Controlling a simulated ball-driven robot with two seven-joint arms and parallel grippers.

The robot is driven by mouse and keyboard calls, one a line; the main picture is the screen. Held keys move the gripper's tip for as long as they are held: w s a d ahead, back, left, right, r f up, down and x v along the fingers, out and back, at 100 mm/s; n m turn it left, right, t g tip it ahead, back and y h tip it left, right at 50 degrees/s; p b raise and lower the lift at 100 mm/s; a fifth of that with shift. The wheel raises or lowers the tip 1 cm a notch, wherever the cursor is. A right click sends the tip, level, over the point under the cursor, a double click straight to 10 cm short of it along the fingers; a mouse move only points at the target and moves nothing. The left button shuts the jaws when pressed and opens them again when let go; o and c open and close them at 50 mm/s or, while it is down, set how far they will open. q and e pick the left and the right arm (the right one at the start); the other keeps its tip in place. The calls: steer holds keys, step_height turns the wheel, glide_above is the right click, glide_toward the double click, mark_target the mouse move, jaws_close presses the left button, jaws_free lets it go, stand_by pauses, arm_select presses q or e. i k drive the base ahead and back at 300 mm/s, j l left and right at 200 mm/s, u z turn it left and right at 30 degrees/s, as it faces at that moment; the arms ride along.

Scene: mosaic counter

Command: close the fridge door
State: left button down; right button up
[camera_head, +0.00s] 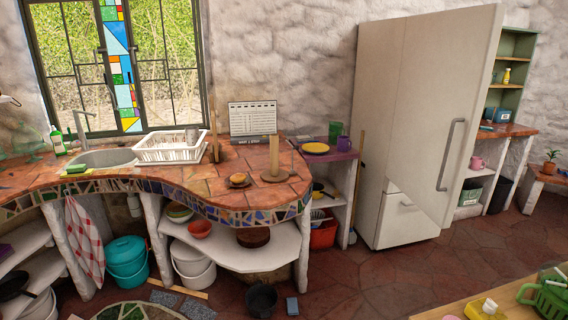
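The tall off-white fridge (378,130) stands against the back wall, right of the mosaic counter. Its upper door (425,110) is hinged on the left and stands partly open, its free right edge swung out toward me. The door's lower edge slants out in front of the lower drawer (405,222). A grey vertical handle (450,155) is on the door's outer face near the free edge. The fridge's inside is hidden behind the door. The lower drawer looks shut. Neither of my grippers is in view.
A wooden table (455,308) with a green watering can (548,298) and a yellow bottle (485,308) is at the bottom right. A black bucket (261,299) stands on the floor before the counter (205,190). The tiled floor (375,280) in front of the fridge is clear.

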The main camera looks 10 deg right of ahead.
mark_target(448, 59)
steer(key=i+l+z, duration=0.1)
steer(key=i+z, duration=0.75)
steer(key=i+j+z, duration=0.2)
steer(key=z, duration=0.2)
steer(key=i+j+z, duration=0.1)
steer(key=z, duration=0.4)
steer(key=i+j+z, duration=0.2)
steer(key=z, duration=0.3)
steer(key=i+j+z, duration=0.1)
steer(key=j+z, duration=0.15)
steer(key=z, duration=0.25)
steer(key=j+z, duration=0.3)
steer(key=z, duration=0.2)
steer(key=i+j+z, duration=0.1)
steer(key=j+z, duration=0.2)
steer(key=z, duration=0.2)
steer(key=j+z, duration=0.2)
steer(key=j, duration=0.55)
steer(key=j+u, duration=0.1)
steer(key=u, duration=0.25)
steer(key=i+j+u, duration=0.1)
steer(key=u, duration=0.25)
steer(key=j+u, duration=0.1)
steer(key=u, duration=0.25)
